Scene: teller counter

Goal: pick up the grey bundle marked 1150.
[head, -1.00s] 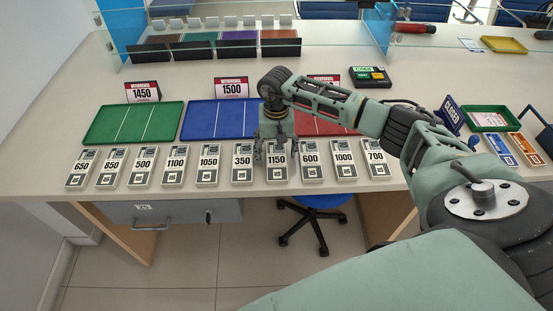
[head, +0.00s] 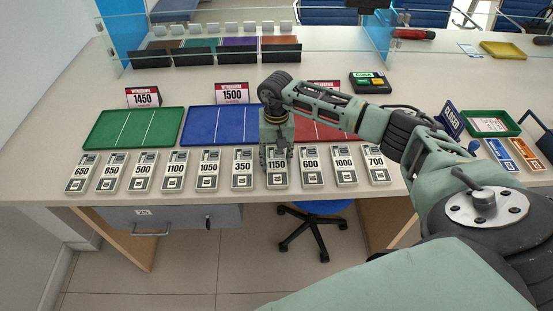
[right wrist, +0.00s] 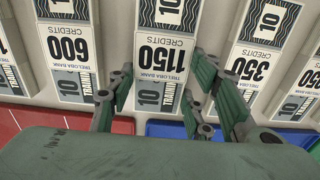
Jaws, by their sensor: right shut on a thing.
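The grey bundle marked 1150 (head: 278,181) lies in the row of bundles along the counter's near edge, between the bundles marked 350 (head: 242,168) and 600 (head: 311,166). My right gripper (head: 277,158) is over its far end, shut on it. In the right wrist view the 1150 bundle (right wrist: 160,55) is seen upside down, with a finger of my right gripper (right wrist: 165,80) along each side. The bundle appears level with its neighbours; I cannot tell any lift. My left gripper is not in view.
Green (head: 98,137), blue (head: 193,133) and red (head: 345,132) trays lie behind the row; my right arm covers part of the red one. Sign 1500 (head: 232,91) stands behind the blue tray. Neighbouring bundles stand close on both sides. A glass screen (head: 220,48) crosses the back.

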